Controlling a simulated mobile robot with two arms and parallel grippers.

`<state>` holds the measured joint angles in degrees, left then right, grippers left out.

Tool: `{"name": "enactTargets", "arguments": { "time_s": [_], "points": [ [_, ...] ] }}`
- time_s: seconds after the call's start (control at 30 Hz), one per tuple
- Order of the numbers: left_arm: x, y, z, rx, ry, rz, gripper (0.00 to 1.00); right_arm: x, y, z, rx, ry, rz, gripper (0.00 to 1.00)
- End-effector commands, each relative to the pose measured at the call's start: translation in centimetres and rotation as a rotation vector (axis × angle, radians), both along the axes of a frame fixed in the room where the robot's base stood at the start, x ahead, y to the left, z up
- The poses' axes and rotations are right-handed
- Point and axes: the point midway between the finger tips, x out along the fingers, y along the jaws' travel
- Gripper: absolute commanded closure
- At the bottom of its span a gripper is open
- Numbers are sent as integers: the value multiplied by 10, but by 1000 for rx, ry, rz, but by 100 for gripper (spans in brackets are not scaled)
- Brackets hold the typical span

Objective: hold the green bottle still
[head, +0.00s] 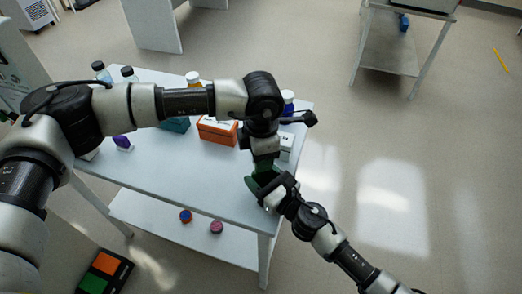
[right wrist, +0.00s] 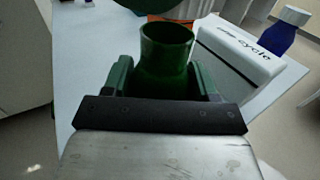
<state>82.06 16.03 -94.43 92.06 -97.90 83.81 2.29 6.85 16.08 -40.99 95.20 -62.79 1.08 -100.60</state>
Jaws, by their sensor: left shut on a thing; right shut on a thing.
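The green bottle (right wrist: 166,48) stands mouth up in the right wrist view, and its open top shows no cap. Its lower part is hidden by the black bar of my right gripper (right wrist: 162,82). The green fingers are on both sides of the bottle, shut on it. In the head view my right gripper (head: 265,183) is at the table's front right edge. My left gripper (head: 264,160) points down just above and behind it, close to it. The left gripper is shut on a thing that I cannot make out.
The white table (head: 185,175) carries an orange box (head: 217,131), a teal box (head: 175,125), a white box (right wrist: 240,55), a blue bottle (right wrist: 283,32) and more bottles at the back. The table's front middle is clear. Two small round things lie on the lower shelf (head: 160,217).

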Motion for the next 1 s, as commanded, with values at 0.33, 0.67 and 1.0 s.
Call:
{"name": "enactTargets", "arguments": {
  "time_s": [0.33, 0.67, 1.0],
  "points": [
    [0, 0, -3, 0, 0, 0, 78, 0, 0, 0, 0, 0, 0, 85],
    [0, 0, -18, -1, 0, -1, 78, 0, 0, 0, 0, 0, 0, 85],
    [0, 0, -17, -1, -1, -1, 78, 0, 0, 0, 0, 0, 0, 85]
  ]
}}
